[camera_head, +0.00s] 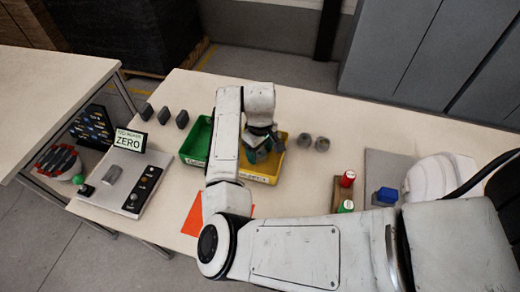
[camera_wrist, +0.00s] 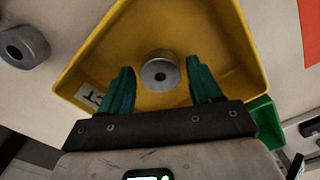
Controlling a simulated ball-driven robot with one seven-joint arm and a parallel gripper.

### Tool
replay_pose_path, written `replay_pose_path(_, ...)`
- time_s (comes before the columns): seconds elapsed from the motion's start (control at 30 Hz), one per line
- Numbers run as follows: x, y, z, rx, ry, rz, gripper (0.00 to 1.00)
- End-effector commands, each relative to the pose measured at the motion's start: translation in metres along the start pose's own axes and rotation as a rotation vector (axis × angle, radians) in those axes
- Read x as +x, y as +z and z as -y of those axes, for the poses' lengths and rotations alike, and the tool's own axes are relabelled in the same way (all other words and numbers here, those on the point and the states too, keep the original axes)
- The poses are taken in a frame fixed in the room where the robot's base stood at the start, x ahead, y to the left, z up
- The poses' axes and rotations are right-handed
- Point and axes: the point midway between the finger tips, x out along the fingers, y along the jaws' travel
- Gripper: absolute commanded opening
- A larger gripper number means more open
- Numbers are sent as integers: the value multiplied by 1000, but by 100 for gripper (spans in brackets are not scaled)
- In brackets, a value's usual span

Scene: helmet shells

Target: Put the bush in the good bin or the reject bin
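The bush, a short grey metal ring with a central hole (camera_wrist: 158,66), lies on the floor of the yellow bin (camera_head: 274,176). My gripper (camera_wrist: 160,76) is over that bin with its green fingers apart on either side of the bush, and a gap shows at each side. In the head view my gripper (camera_head: 262,152) hides much of the bin's inside, and the bush there cannot be seen. The yellow bin's label in the wrist view (camera_wrist: 88,95) is only partly visible, ending in T. The green bin (camera_head: 190,153) stands directly left of the yellow one.
Two more grey bushes (camera_head: 313,143) stand right of the yellow bin. A measuring plate (camera_head: 127,190) with a grey cylinder and a display (camera_head: 130,140) reading ZERO are at left. Several dark blocks (camera_head: 164,115) stand behind. Red and green buttons (camera_head: 346,180) and a white helmet shell (camera_head: 437,178) are at right.

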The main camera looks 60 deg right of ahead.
Motion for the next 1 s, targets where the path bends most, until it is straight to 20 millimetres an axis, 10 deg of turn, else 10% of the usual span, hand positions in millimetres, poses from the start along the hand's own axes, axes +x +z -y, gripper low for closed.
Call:
replay_pose_path(0.47,-9,0,0,0,1,-2,74)
replay_pose_path(1.0,-98,0,0,0,0,-2,74)
